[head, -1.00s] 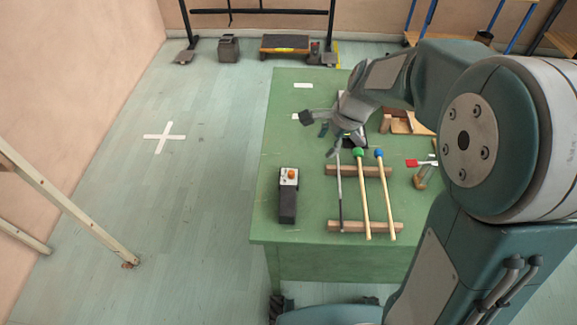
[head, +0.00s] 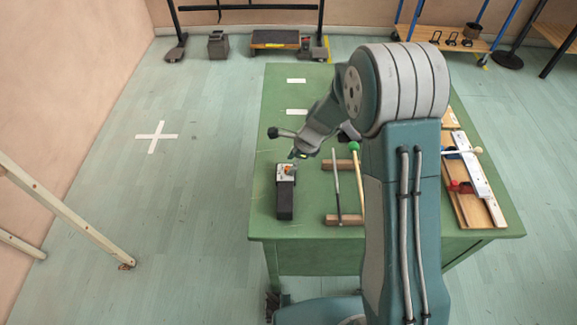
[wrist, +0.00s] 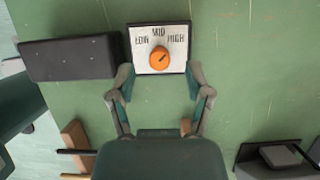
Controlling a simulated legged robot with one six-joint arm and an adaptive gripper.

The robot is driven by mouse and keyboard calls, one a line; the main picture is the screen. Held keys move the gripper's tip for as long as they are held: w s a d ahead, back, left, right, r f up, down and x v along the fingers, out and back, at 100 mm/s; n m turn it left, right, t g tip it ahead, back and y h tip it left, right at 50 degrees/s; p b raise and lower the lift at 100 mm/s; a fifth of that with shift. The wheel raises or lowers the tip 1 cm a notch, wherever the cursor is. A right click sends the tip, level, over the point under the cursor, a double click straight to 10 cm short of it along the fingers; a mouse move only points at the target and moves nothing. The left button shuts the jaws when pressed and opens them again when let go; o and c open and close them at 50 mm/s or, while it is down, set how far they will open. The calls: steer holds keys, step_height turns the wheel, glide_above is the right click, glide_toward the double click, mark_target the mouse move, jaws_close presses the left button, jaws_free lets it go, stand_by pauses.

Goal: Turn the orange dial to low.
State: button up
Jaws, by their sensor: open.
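The orange dial (wrist: 159,59) sits on a white plate (wrist: 142,61) printed LOW, MID and HIGH from left to right in the wrist view. A dark mark on the dial points up and right, between MID and HIGH. In the head view the dial (head: 288,169) is partly hidden by my gripper (head: 296,155). In the wrist view my gripper (wrist: 160,84) is open and empty. Its fingertips are spread to either side of the plate's lower edge, and the dial lies just beyond them. No contact with the dial shows.
A black block (head: 285,203) adjoins the plate, also at the left in the wrist view (wrist: 70,58). A green-headed mallet (head: 355,147) and a grey rod (head: 337,183) rest on wooden bars to the right.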

steer(key=shift+x, duration=1.15)
steer(key=shift+c, duration=0.3)
jaws_close()
